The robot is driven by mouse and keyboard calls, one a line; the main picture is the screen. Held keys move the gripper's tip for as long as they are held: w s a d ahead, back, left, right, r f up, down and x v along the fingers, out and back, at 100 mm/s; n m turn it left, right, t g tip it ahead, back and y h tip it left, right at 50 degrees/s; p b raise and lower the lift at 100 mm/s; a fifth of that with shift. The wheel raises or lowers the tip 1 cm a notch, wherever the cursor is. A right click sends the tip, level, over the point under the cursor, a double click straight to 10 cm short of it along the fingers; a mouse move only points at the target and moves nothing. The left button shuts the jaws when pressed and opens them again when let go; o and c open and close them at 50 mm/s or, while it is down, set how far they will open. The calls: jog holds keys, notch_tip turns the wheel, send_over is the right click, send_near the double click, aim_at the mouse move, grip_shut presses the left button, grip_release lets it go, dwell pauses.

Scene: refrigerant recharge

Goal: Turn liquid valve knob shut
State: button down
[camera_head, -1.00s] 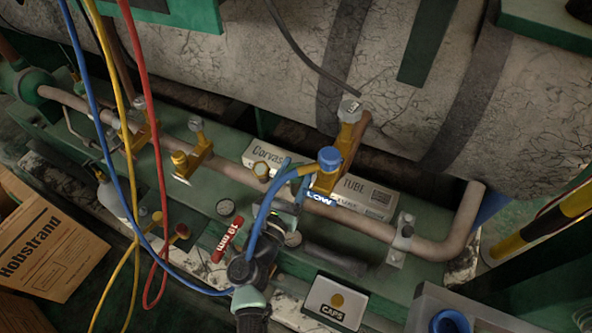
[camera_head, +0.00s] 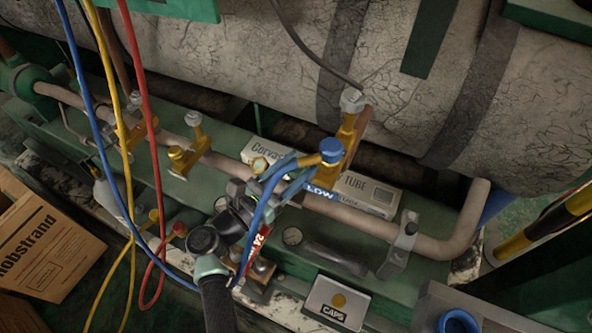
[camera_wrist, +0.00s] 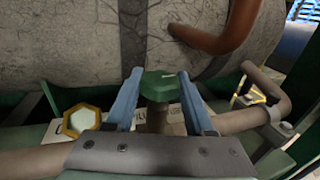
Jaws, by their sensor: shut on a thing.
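In the head view my gripper (camera_head: 300,168) reaches in from the lower left, beside the brass valve (camera_head: 338,160) with a blue cap (camera_head: 331,150) and a LOW label. I cannot pick out the gripped knob in the head view.
A brass hex fitting (camera_wrist: 82,120) sits left of my fingers. A copper pipe (camera_head: 440,247) runs along the green base. Blue (camera_head: 95,130), yellow (camera_head: 118,100) and red (camera_head: 143,90) hoses hang at left. A CAPS box (camera_head: 337,303) and cardboard box (camera_head: 40,245) stand nearby.

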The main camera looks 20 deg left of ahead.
jog(key=shift+f+m+g+h+b, duration=0.15)
jog(key=shift+m+g+h+b, duration=0.35)
jog(key=shift+m+h+b, duration=0.55)
jog(key=shift+h, duration=0.25)
jog(key=shift+c, duration=1.3)
grip_release()
jog(key=p+v, duration=0.2)
jog(key=v, duration=1.1)
